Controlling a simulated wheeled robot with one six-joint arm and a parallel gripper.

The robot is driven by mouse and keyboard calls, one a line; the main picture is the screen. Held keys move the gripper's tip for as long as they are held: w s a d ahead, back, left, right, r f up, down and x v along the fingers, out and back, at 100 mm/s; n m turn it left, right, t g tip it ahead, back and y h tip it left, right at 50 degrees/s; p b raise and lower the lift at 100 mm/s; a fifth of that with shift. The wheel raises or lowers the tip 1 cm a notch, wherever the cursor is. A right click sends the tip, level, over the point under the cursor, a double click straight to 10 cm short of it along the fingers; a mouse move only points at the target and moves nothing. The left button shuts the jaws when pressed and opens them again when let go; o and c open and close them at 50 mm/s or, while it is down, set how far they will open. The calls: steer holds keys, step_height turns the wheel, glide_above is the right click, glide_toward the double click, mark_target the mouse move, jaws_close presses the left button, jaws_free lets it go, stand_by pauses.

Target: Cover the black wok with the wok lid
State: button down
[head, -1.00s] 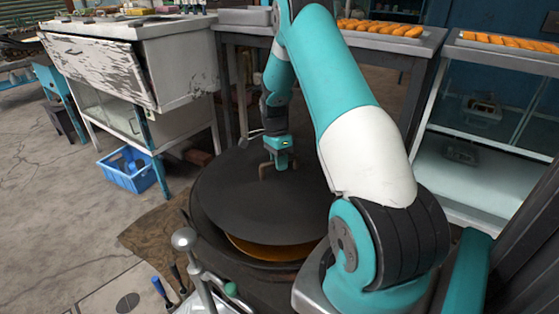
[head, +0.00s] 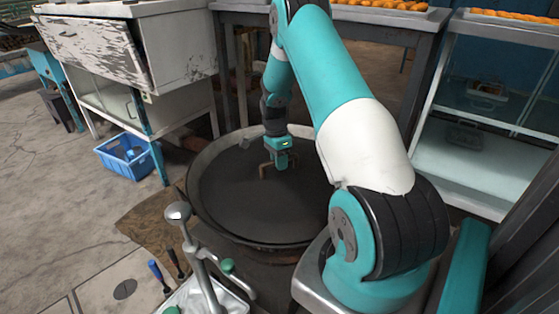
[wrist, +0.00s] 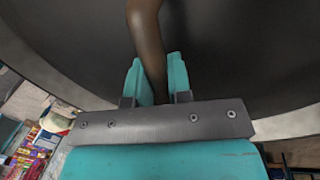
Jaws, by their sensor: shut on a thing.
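The black wok (head: 194,190) sits on a round stove, its lighter rim showing around the lid. The dark, round wok lid (head: 240,210) lies inside that rim and hides the wok's contents; it looks about level. My gripper (head: 277,168) is above the lid, a little right of its middle, shut on the lid's brown handle. In the wrist view the two teal fingers (wrist: 157,68) close around the brown handle (wrist: 148,35), with the dark lid behind. The right side of the wok is partly hidden by my arm.
A metal ladle (head: 179,212) stands upright at the front left, near a white tray (head: 222,301). A blue crate (head: 128,162) and a worn white cabinet (head: 105,55) stand at the left. A table with fried food trays (head: 380,12) is behind. Floor at the left is open.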

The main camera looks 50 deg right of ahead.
steer(key=shift+f, duration=0.25)
stand_by(0.5)
steer(key=c, duration=1)
jaws_free()
steer(key=w+r, duration=0.1)
steer(key=r, duration=0.4)
steer(key=w+d+r, duration=0.1)
steer(key=r, duration=0.5)
steer(key=w+r+p, duration=0.1)
steer(key=r, duration=0.5)
steer(key=shift+w+d, duration=0.1)
steer(key=shift+d, duration=0.1)
